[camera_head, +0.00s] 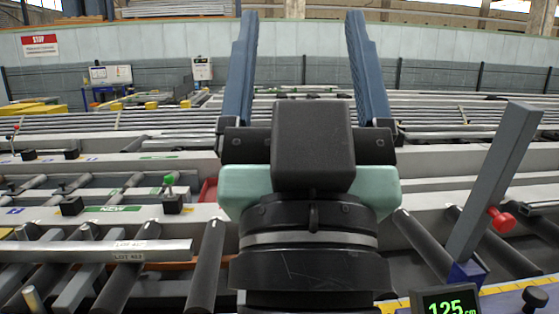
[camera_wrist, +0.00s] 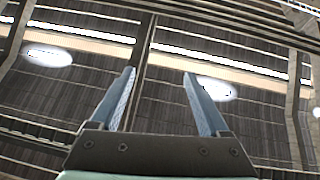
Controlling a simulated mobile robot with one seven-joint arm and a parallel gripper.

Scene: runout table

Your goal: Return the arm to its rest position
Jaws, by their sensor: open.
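My gripper (camera_head: 308,65) is raised in the middle of the head view, its two blue fingers pointing up and spread wide apart. Nothing is between the fingers. In the wrist view my gripper (camera_wrist: 160,88) is also open and empty, with the ceiling and its bright lamps behind it. My wrist hides the middle of the runout table (camera_head: 90,215) in the head view.
A metal profile (camera_head: 95,250) lies across the dark rollers at the left. A grey upright post (camera_head: 492,190) with a red knob (camera_head: 501,219) stands at the right, near a display (camera_head: 447,302) reading 125 cm. A green-topped clamp (camera_head: 171,195) sits left of my wrist.

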